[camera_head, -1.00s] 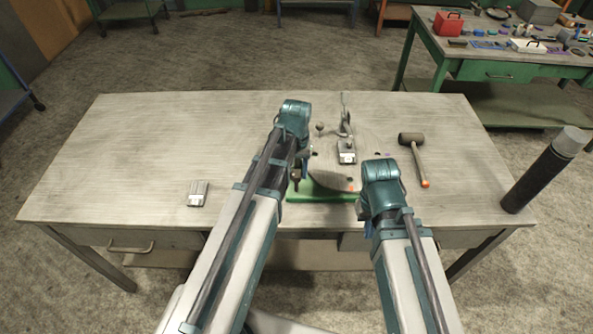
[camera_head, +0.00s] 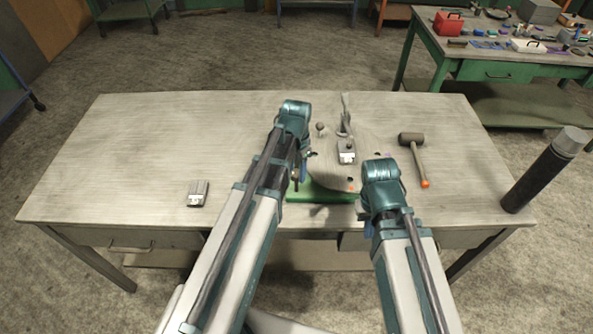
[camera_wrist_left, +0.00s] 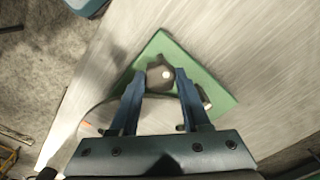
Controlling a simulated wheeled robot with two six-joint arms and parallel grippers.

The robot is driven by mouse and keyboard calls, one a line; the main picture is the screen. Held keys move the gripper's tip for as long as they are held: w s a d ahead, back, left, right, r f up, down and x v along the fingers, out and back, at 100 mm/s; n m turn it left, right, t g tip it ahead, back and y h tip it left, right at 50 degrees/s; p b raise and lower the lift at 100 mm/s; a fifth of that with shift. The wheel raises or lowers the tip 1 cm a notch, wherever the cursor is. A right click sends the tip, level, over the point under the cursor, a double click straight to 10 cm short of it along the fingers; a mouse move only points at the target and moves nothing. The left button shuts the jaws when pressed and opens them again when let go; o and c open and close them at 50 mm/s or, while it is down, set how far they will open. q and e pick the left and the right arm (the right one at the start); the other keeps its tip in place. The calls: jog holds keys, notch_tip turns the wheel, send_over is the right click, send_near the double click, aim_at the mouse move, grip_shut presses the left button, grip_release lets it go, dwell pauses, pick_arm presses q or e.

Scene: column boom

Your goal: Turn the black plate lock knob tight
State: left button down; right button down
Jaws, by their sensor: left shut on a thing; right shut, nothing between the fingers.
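The black plate lock knob (camera_wrist_left: 160,75) sits on the corner of the green base (camera_wrist_left: 215,92) in the left wrist view. My left gripper (camera_wrist_left: 160,73) is shut on it, one blue finger on each side. In the head view my left gripper (camera_head: 297,182) is at the left edge of the green base (camera_head: 320,196), and my arm hides the knob. A round grey plate (camera_head: 335,175) lies over the base and carries a metal clamp (camera_head: 346,155). My right gripper (camera_head: 366,228) is shut and empty near the table's front edge, mostly hidden by its own wrist.
A mallet (camera_head: 413,152) lies right of the plate. A small metal and white block (camera_head: 198,193) lies at the front left. A dark cylinder (camera_head: 540,175) stands at the table's right edge. The left half of the table (camera_head: 150,140) is mostly clear.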

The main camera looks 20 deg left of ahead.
dwell(0.5)
pick_arm(q)
jog(key=shift+c, duration=1.8)
grip_release()
jog(key=shift+r, duration=0.15)
notch_tip(320, 180, up, 14)
jog(key=p, duration=1.3)
jog(key=shift+f+p, duration=0.25)
jog(key=shift+p, duration=0.15)
